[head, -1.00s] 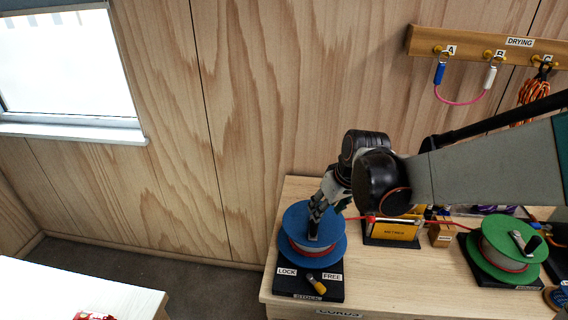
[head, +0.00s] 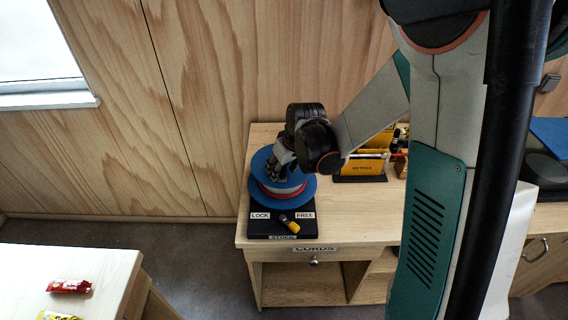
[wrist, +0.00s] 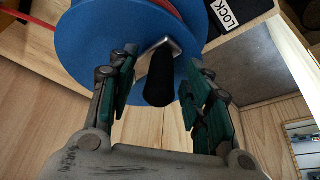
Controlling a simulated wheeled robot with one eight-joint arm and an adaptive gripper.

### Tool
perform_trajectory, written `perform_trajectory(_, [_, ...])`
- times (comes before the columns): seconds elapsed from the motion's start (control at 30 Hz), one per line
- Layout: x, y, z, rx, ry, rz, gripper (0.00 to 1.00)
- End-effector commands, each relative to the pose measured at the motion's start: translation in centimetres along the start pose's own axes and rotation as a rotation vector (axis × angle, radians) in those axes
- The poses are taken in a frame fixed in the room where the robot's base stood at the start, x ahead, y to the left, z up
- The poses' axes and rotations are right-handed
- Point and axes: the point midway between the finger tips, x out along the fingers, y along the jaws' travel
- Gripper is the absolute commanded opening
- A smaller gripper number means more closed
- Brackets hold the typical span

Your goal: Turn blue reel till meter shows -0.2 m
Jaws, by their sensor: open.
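The blue reel (head: 307,190) stands on the black STOCK base (head: 262,230) at the left end of the desk. In the wrist view the blue reel (wrist: 95,40) fills the top, with its crank and black knob (wrist: 160,78). My gripper (wrist: 163,95) is open, one finger on each side of the knob, apart from it as far as I can see. In the head view my gripper (head: 282,165) is over the reel and hides the crank. The yellow lever (head: 290,223) lies between the LOCK and FREE labels, toward FREE. The yellow meter (head: 362,165) stands behind; its reading cannot be made out.
My arm hides the right part of the desk (head: 345,220) in the head view. A pale table (head: 80,265) with a red packet (head: 70,287) stands at the lower left. A red cord (wrist: 35,18) leaves the reel in the wrist view.

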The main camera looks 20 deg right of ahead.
Motion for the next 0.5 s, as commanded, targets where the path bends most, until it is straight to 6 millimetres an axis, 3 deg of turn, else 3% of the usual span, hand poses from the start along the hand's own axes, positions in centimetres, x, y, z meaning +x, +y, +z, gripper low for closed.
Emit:
perform_trajectory(0.3, [0.19, 0.00, 0.01, 0.000, 0.000, 0.000, 0.45])
perform_trajectory(0.5, [0.18, 0.00, 0.01, 0.000, 0.000, 0.000, 0.00])
